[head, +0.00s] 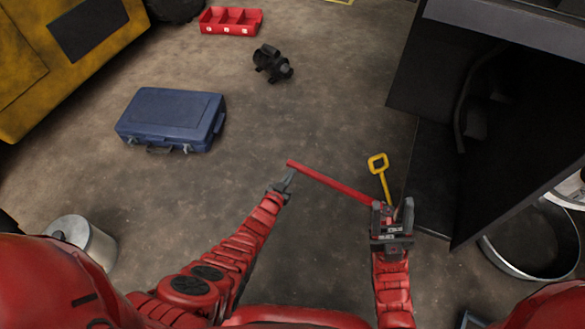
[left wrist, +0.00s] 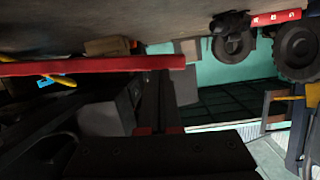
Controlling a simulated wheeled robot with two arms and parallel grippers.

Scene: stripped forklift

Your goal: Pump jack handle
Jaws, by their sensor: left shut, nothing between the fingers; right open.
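The jack handle is a long red bar (head: 335,183), sloping from its free end at the upper left down to the right. Its lower right end meets dark parts beside my right gripper (head: 392,222); the jack body there is hard to make out. My left gripper (head: 285,181) is shut and empty, just below the handle's free end. In the left wrist view the red bar (left wrist: 80,66) crosses from the left edge and ends by my dark fingertips (left wrist: 160,78); I cannot tell whether they touch. My right gripper is open.
A yellow ring-ended bar (head: 379,170) stands beside the handle's right end. The dark forklift body (head: 480,130) is close at the right. A blue case (head: 172,121), a black part (head: 272,64) and a red bin (head: 231,21) lie on the floor. The middle floor is clear.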

